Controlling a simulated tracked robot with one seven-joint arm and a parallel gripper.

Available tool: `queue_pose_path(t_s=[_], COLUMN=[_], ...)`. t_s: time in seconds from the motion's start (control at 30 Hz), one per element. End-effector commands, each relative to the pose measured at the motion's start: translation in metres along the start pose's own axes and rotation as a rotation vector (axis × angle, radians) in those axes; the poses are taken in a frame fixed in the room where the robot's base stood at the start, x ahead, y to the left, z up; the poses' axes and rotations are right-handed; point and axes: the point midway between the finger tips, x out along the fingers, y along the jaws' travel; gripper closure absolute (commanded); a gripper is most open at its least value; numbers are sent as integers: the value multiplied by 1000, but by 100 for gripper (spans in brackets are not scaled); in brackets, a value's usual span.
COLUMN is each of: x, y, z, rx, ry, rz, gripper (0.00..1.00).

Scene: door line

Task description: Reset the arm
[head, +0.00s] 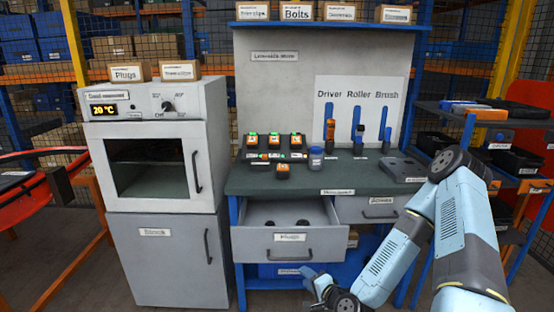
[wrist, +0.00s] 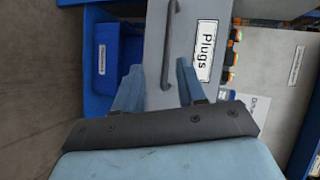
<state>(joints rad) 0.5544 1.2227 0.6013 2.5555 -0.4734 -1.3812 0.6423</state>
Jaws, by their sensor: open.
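My gripper (head: 318,282) is low in front of the workbench in the head view, near the left drawer. The drawer labelled Plugs (head: 291,243) is pulled open, with a few dark items inside. Its front (wrist: 198,50) and its handle (wrist: 168,45) show beyond the fingers in the wrist view. The fingers look apart from the handle, but the exact gap cannot be told.
A grey oven (head: 150,160) with a 20 °C display stands left above a cabinet (head: 165,255). The bench top (head: 340,170) holds chargers, a jar and drivers. A blue bin (wrist: 115,60) sits below. A shelf rack (head: 490,125) stands right.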

Motion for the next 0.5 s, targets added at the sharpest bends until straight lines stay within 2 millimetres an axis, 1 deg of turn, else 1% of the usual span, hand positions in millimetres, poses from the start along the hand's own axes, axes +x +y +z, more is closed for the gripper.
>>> queue_pose_path(t_s=[0.03, 0.23, 0.5], x=[1, 0, -7], y=[-4, -10, -26], z=[-4, -16, -39], rx=[-50, -228, -447], ry=[-18, -89, -158], rz=[18, 115, 250], gripper=[60, 60, 60])
